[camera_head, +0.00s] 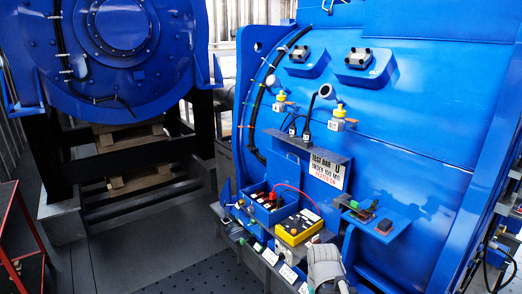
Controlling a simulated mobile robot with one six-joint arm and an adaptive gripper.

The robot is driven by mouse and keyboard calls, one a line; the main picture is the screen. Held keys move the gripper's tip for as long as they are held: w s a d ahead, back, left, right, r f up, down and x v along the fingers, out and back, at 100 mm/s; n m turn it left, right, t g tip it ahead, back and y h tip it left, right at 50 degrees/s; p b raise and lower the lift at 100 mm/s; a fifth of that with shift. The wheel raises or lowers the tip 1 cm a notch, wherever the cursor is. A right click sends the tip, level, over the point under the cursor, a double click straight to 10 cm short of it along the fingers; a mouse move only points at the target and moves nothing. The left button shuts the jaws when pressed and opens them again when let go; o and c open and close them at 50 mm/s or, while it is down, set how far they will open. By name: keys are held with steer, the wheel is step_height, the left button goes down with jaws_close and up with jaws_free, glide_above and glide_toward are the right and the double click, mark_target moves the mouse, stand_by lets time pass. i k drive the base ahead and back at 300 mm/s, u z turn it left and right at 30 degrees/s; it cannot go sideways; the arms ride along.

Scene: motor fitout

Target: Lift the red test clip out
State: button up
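A blue open box (267,215) on the ledge of the blue motor housing holds small red and dark pieces. One red piece (272,196) in it may be the red test clip, but it is too small to tell. A thin red lead (300,191) arcs from near this box down toward the yellow tester (298,228) just right of it. A grey rounded part, seemingly of my arm, stands at the bottom, in front and to the right of the tester. My gripper's fingers do not show.
A sign (327,169) reading "TEST BAR" stands behind the tester. White tags line the front ledge. A red metal frame (25,232) stands at far left; dark floor (150,262) is clear.

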mark_target(272, 195)
steer(key=z, duration=0.05)
steer(key=k, duration=0.65)
steer(key=u, duration=0.45)
steer(key=i, duration=1.75)
steer(key=z, duration=0.4)
